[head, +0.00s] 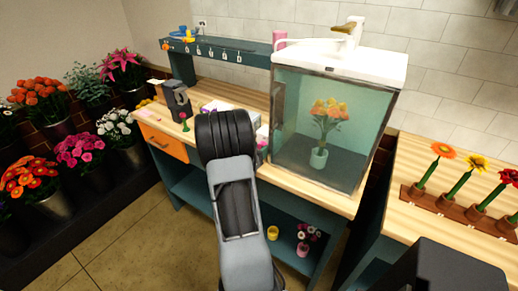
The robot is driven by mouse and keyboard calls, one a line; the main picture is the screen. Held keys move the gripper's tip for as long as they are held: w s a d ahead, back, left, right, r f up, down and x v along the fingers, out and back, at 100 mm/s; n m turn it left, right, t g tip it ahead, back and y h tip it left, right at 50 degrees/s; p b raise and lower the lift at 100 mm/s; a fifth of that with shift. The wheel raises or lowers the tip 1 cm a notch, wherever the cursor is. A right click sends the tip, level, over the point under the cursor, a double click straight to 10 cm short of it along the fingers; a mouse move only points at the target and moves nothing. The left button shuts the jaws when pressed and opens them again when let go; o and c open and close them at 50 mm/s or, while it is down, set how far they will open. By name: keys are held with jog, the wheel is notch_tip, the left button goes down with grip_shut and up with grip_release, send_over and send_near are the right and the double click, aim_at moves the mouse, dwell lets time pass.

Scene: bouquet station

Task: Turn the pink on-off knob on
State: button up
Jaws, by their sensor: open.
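I cannot make out a pink on-off knob for certain in the head view. A small magenta-topped thing with a green stem (185,121) stands at the front of the wooden worktop, beside a dark grey block-like object (176,100). Some pink shows at the worktop's front (262,135), right beside my arm and partly hidden by it. A pink cylinder (279,39) stands at the back, left of the white sink. My arm rises through the middle of the view. My gripper cannot be made out; the arm hides part of the worktop.
A wooden rack of flowers (458,206) lies on the right counter. Buckets of flowers fill the left side. The tiled floor (125,235) at front left is clear.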

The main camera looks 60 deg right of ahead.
jog(key=shift+c, duration=0.2)
jog(key=c, duration=0.6)
jog(key=shift+d+f+m+b, duration=0.1)
jog(key=shift+f+m+b, duration=0.2)
jog(key=shift+b, duration=0.45)
jog(key=shift+m+b, duration=0.5)
jog(key=shift+b, duration=0.05)
jog(key=shift+r+m+b, duration=0.3)
jog(key=shift+m+b, duration=0.25)
jog(key=shift+m, duration=0.15)
jog(key=o, duration=0.6)
jog(key=shift+o, duration=0.2)
